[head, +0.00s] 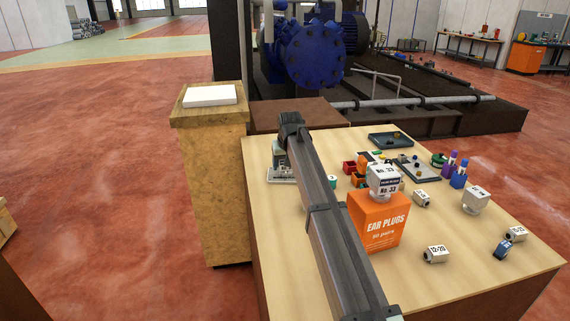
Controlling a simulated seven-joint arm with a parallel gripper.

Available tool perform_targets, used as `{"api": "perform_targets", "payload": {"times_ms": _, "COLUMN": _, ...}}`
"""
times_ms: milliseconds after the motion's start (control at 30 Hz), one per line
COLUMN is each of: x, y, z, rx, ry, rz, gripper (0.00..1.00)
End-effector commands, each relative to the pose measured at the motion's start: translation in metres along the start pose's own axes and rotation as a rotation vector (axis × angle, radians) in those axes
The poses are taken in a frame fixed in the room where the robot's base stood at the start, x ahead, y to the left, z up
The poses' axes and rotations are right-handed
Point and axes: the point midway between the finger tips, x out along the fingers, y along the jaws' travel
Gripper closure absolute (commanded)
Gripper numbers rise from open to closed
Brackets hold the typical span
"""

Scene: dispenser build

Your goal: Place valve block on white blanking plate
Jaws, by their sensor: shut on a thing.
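The white blanking plate (210,96) is a flat white slab lying on top of a wooden pedestal at the left. My gripper (279,160) is low over the left edge of the wooden table, to the right of the plate and nearer to me, partly hidden by my own arm. It is shut on a small pale grey block (280,172), probably the valve block. The block is too small and too covered to make out well. I cannot tell whether it touches the table. The plate's top is bare.
The pedestal (213,180) stands against the table's left side. An orange ear plugs box (377,223) carries a white labelled block (384,180). Small labelled blocks, trays (391,140) and bottles (459,176) cover the table's right half. Blue machinery (316,55) stands behind.

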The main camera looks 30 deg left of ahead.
Motion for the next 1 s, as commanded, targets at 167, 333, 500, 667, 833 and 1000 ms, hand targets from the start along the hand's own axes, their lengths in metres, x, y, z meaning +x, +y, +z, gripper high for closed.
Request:
{"api": "perform_targets", "payload": {"times_ms": 167, "x": 0.001, "y": 0.0, "z": 0.0, "rx": 0.0, "ry": 0.001, "rz": 0.0, "gripper": 0.91}}
{"api": "perform_targets", "payload": {"times_ms": 333, "x": 0.003, "y": 0.0, "z": 0.001, "rx": 0.0, "ry": -0.001, "rz": 0.0, "gripper": 0.27}}
{"api": "perform_targets", "payload": {"times_ms": 500, "x": 0.003, "y": 0.0, "z": 0.001, "rx": 0.0, "ry": -0.001, "rz": 0.0, "gripper": 0.11}}
{"api": "perform_targets", "payload": {"times_ms": 667, "x": 0.003, "y": 0.0, "z": 0.001, "rx": 0.0, "ry": -0.001, "rz": 0.0, "gripper": 0.1}}
{"api": "perform_targets", "payload": {"times_ms": 833, "x": -0.001, "y": 0.0, "z": -0.001, "rx": 0.0, "ry": 0.0, "rz": 0.0, "gripper": 0.1}}
{"api": "perform_targets", "payload": {"times_ms": 1000, "x": -0.02, "y": 0.0, "z": 0.0, "rx": 0.0, "ry": 0.0, "rz": 0.0, "gripper": 0.1}}
